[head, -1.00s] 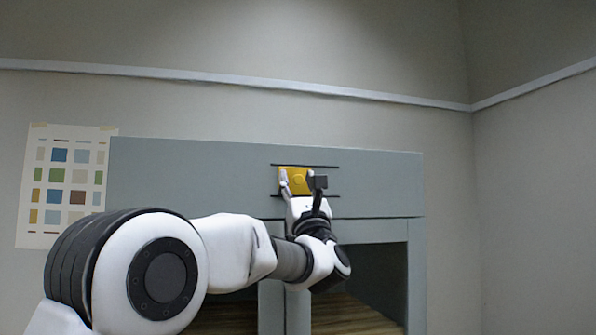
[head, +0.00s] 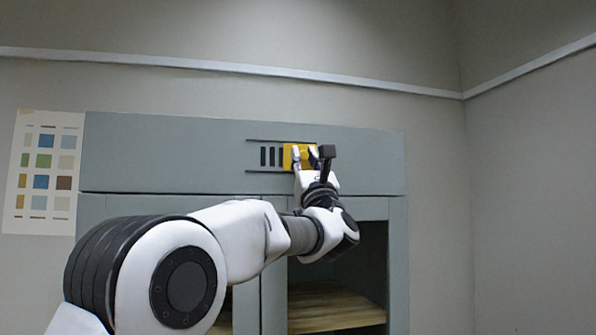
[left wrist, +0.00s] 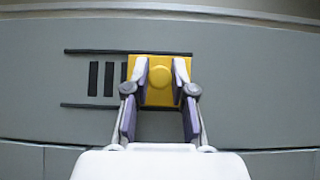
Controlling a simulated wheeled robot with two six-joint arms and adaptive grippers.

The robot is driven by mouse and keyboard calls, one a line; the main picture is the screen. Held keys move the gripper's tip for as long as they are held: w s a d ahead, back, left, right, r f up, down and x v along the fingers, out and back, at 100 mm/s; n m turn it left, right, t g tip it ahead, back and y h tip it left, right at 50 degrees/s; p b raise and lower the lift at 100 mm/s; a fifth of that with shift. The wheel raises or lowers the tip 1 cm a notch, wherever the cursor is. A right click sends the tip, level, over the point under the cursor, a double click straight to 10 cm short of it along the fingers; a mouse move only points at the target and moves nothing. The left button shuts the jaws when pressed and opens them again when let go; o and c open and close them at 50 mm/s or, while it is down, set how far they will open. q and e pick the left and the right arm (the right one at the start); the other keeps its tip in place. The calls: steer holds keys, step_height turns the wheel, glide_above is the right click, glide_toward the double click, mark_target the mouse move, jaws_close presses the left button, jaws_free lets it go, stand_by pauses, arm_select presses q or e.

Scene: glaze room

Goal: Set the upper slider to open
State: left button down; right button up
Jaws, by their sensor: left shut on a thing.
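The upper slider is a yellow plate (head: 290,156) with a round knob, set between two dark rails on the grey cabinet's top panel. It also shows in the left wrist view (left wrist: 160,93), where the knob sits between the fingertips. My left gripper (head: 304,155) is shut on the slider's knob, its two fingers on either side. Dark vertical slots (left wrist: 108,78) are uncovered to the left of the plate. The plate stands at the right part of the rails. My right gripper is not in view.
The grey cabinet (head: 150,155) has open compartments below with a wooden shelf (head: 335,305). A colour sample chart (head: 42,172) hangs on the wall at the left. Free wall lies to the right of the cabinet.

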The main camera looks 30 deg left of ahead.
arm_select(q)
steer(key=shift+s+a, duration=0.15)
steer(key=shift+d, duration=0.2)
steer(key=c, duration=1)
jaws_free()
steer(key=shift+w+d, duration=0.15)
steer(key=shift+w, duration=0.2)
steer(key=shift+w+d+m, duration=0.2)
steer(key=shift+m, duration=0.1)
steer(key=shift+s+a, duration=0.25)
steer(key=shift+s, duration=0.15)
steer(key=v, duration=1.2)
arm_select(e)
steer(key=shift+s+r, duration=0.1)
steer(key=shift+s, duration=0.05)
arm_select(q)
steer(key=shift+w, duration=0.2)
steer(key=shift+f, duration=0.15)
